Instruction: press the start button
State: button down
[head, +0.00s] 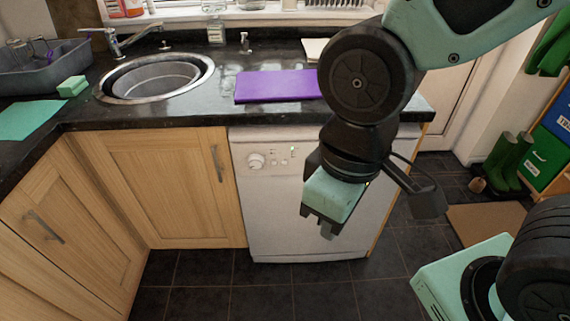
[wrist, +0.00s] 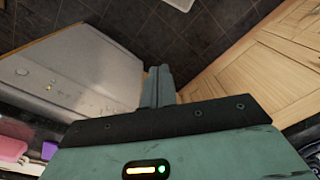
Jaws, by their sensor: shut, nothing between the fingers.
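The white dishwasher (head: 285,215) stands under the counter, with a control panel (head: 272,160) along its top front. A round dial (head: 256,160) sits at the panel's left, with small marks or buttons to its right. I cannot tell which one is the start button. The dishwasher (wrist: 90,60) also shows at the left in the wrist view. My gripper (head: 318,226) points down in front of the dishwasher's right part, lower than the panel. Its fingers (wrist: 158,87) are together and empty. My arm hides the panel's right end in the head view.
The black counter (head: 190,112) overhangs the dishwasher and carries a purple board (head: 277,86). A round sink (head: 155,78) is to the left. Wooden cupboards (head: 155,185) flank the dishwasher's left side. Green boots (head: 512,158) stand at the right. Dark tiled floor (head: 260,295) is clear in front.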

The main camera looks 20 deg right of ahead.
aim_at(285, 163)
dwell(0.6)
jog(key=w+a+f+m+t+y+b, duration=0.2)
jog(key=w+f+t+y+b, duration=0.55)
jog(key=w+f, duration=1.3)
jog(key=w+d+f+m+t+b, duration=0.6)
jog(key=w+f+m+b, duration=0.1)
jog(key=b, duration=0.1)
jog(key=shift+w+f+t+b, duration=0.2)
jog(key=shift+w+t+b, duration=0.15)
jog(key=shift+w, duration=0.05)
jog(key=shift+w+d, duration=0.4)
jog(key=shift+w, duration=1)
jog(key=shift+w+d, duration=0.35)
jog(key=shift+w, duration=1.1)
jog(key=shift+w+d, duration=0.4)
jog(key=shift+w, duration=1)
jog(key=shift+w, duration=0.1)
jog(key=shift+w+d, duration=0.1)
jog(key=shift+w, duration=0.2)
